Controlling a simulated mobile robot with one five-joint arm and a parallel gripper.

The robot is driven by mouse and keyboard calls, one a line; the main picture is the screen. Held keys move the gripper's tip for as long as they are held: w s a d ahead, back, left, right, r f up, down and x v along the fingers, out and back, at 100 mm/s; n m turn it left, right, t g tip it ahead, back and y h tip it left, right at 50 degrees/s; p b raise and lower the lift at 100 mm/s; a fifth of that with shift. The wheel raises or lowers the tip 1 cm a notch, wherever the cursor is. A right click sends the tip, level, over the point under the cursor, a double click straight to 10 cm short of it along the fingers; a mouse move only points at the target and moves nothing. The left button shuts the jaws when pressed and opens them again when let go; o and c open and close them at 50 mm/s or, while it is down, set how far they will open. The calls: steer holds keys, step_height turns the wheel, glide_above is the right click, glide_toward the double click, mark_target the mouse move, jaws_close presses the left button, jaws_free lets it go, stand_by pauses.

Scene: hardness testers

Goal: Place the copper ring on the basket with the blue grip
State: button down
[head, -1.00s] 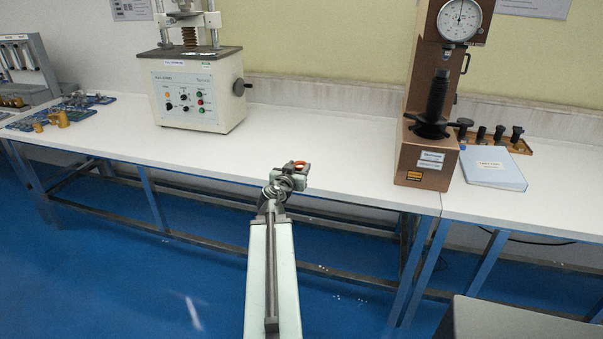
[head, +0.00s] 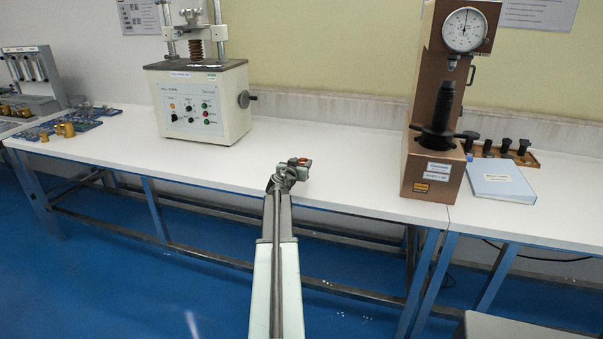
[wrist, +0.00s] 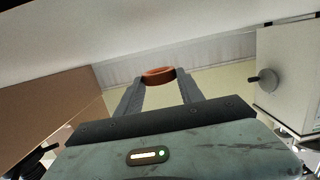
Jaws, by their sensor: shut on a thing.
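My gripper (head: 300,162) is at the end of my arm, over the front part of the white bench in the head view. In the wrist view my gripper (wrist: 160,78) is shut on the copper ring (wrist: 159,72), an orange-brown band held between the two fingertips. The copper ring (head: 307,162) shows only as a small brown spot at the fingertips in the head view. No basket with a blue grip can be made out in either view.
The white bench (head: 340,165) is clear in the middle. A white testing machine (head: 200,100) stands behind to the left. A brown hardness tester (head: 433,180) and a light blue folder (head: 500,180) stand on the right. Small brass pieces (head: 66,129) lie at the far left.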

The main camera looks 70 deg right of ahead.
steer(key=shift+f+b, duration=1.95)
steer(key=shift+r, duration=0.2)
steer(key=shift+f, duration=0.1)
steer(key=c, duration=0.7)
jaws_free()
steer(key=shift+c, duration=0.2)
